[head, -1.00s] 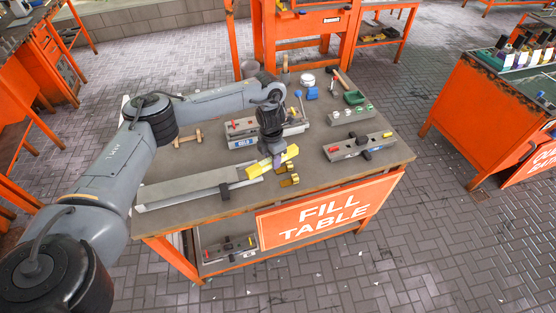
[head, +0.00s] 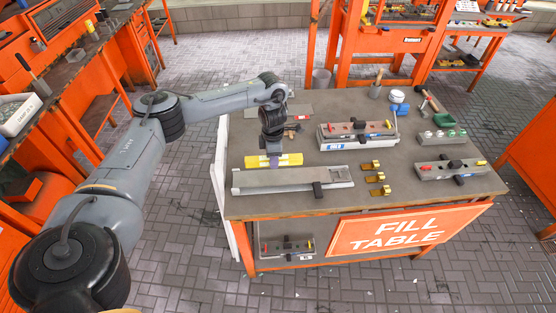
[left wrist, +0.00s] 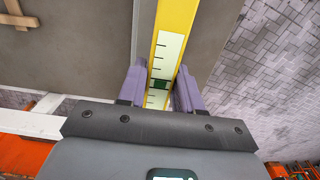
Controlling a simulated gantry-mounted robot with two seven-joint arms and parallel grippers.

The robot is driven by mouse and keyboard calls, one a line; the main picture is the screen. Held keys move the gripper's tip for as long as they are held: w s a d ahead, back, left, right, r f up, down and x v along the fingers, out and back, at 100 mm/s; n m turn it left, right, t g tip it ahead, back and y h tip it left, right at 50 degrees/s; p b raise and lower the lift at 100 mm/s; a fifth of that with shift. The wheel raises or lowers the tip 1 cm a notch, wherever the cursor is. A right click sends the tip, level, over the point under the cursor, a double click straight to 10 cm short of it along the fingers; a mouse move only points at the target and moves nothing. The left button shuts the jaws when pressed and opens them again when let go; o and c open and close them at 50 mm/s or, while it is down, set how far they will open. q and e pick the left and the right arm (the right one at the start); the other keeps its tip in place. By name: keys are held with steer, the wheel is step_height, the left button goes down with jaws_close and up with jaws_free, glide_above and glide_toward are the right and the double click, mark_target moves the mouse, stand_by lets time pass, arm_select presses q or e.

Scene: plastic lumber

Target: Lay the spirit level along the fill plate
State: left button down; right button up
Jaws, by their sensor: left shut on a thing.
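The yellow spirit level (head: 289,159) is held by my left gripper (head: 271,161), which points down with its purple fingers shut on it. In the left wrist view the level (left wrist: 174,25) runs between the two fingers (left wrist: 160,88), with a pale scale strip and a green vial. A long grey plate (head: 275,181), which looks like the fill plate, lies along the table's front with a black clamp (head: 318,189) near its right end. In the head view the level is roughly parallel to it, at its far edge; its height is unclear. My right gripper is out of view.
The fill table (head: 400,201) holds three brass pieces (head: 375,178) right of the plate. A wooden piece (head: 292,131) lies behind the gripper.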

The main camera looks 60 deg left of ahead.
arm_select(q)
steer(key=shift+a, duration=0.15)
steer(key=shift+w, duration=0.1)
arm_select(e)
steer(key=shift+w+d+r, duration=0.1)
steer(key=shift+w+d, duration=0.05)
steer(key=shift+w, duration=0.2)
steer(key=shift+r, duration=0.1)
arm_select(q)
steer(key=shift+p, duration=0.3)
steer(key=shift+f+b, duration=1.65)
steer(key=shift+f, duration=1.7)
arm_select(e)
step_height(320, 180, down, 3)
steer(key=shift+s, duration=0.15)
